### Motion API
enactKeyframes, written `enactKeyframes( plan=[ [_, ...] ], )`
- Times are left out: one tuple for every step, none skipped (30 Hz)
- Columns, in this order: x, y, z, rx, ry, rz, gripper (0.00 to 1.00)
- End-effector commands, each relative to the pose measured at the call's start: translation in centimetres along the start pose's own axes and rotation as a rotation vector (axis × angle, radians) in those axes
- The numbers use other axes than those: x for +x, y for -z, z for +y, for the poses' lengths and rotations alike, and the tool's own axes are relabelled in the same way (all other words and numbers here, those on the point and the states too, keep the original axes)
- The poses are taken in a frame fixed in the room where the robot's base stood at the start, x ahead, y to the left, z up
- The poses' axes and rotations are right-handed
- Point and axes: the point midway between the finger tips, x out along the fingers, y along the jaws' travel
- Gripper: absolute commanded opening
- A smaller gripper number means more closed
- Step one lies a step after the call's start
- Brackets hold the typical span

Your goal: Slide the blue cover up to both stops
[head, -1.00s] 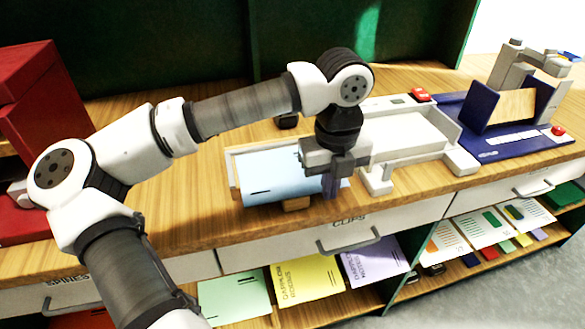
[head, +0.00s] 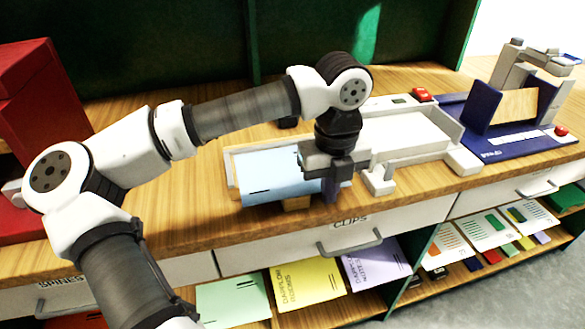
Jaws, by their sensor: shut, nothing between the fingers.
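The light blue cover (head: 268,178) lies on a pale tray at the front of the worktop, left of a white flat-bed machine (head: 405,135). It bears a few small dark marks. My gripper (head: 331,190) is shut and empty, pointing down at the cover's right end. The gripper hides part of that end, and I cannot tell whether the fingertips touch the cover. The cover's right end lies close to the machine's pale front-left bracket (head: 380,180). I cannot make out which parts are the two stops.
A navy device (head: 500,135) with a red button stands at the right. A red cabinet (head: 35,120) stands at the left. Below the worktop are drawers (head: 345,235) and a shelf with coloured booklets (head: 305,280). My arm spans the left and middle.

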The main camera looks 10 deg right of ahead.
Motion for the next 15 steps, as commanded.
enactKeyframes(
  plan=[
    [0.1,-0.1,0.0,-0.001,0.0,0.0,0.0],
    [0.1,-0.2,0.0,-0.001,0.0,0.0,0.0],
    [0.1,-0.4,0.0,-0.001,0.0,0.0,0.0],
    [0.1,-0.5,0.0,-0.001,0.0,0.0,0.0],
    [0.1,-0.6,0.0,-0.001,0.0,0.0,0.0],
    [0.1,-0.7,0.0,-0.001,0.0,0.0,0.0],
    [0.1,-0.8,0.0,-0.001,0.0,0.0,0.0],
    [0.1,-0.9,0.0,-0.001,0.0,0.0,0.0],
    [0.1,-1.0,0.0,0.0,0.0,0.0,0.0],
    [0.1,-1.1,0.0,0.0,0.0,0.0,0.0],
    [0.1,-1.1,0.0,0.0,0.0,0.0,0.0],
    [0.1,-1.2,0.0,0.0,0.0,0.0,0.0],
    [0.0,-1.2,0.0,0.0,0.0,0.0,0.0],
    [0.0,-1.3,0.0,0.0,0.0,0.0,0.0],
    [0.0,-1.3,0.0,0.0,0.0,0.0,0.0]
  ],
)
